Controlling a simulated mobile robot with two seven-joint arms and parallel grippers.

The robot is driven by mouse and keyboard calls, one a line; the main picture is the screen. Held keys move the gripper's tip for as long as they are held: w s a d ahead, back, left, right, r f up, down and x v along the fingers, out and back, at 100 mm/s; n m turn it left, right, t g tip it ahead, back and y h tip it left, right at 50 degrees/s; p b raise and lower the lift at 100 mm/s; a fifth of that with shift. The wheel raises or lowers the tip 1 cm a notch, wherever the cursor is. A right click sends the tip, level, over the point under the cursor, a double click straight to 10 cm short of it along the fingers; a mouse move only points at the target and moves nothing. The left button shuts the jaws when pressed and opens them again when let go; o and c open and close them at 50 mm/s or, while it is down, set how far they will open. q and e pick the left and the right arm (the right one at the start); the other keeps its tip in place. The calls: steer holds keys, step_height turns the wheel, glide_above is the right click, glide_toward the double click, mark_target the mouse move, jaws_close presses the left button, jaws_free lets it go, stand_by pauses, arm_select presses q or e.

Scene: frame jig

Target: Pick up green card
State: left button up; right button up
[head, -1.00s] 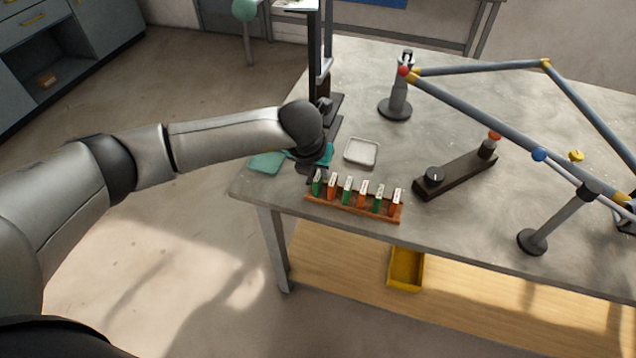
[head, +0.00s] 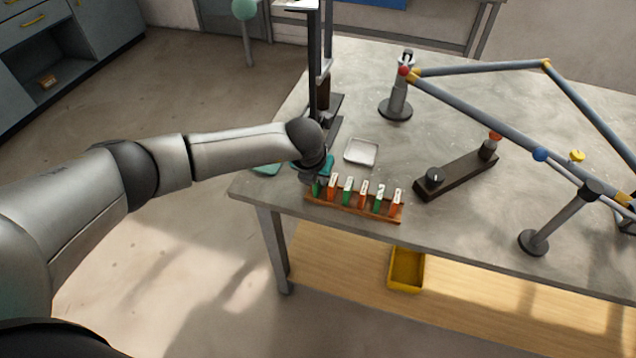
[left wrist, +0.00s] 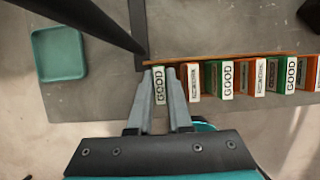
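The wooden rack (head: 352,209) holds a row of upright green and orange cards near the table's front left edge. The leftmost green card (head: 316,188) stands at the rack's left end, partly covered by my left gripper (head: 311,179). In the left wrist view its white "GOOD" label (left wrist: 159,88) shows between the two fingers of my left gripper (left wrist: 160,72). The fingers look slightly apart, one on each side of the card. More green cards (head: 348,191) (head: 379,197) stand further right, alternating with orange cards (head: 332,187) (head: 363,194) (head: 396,202). My right gripper is out of view.
A teal tray (left wrist: 59,54) lies left of the rack, and a pale square tray (head: 361,152) lies behind it. A dark upright post (head: 315,70) stands close behind my left gripper. A dark block with a knob (head: 455,175) and a tube frame (head: 480,105) stand to the right.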

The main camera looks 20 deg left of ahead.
arm_select(q)
jaws_close()
steer(key=shift+r, duration=0.1)
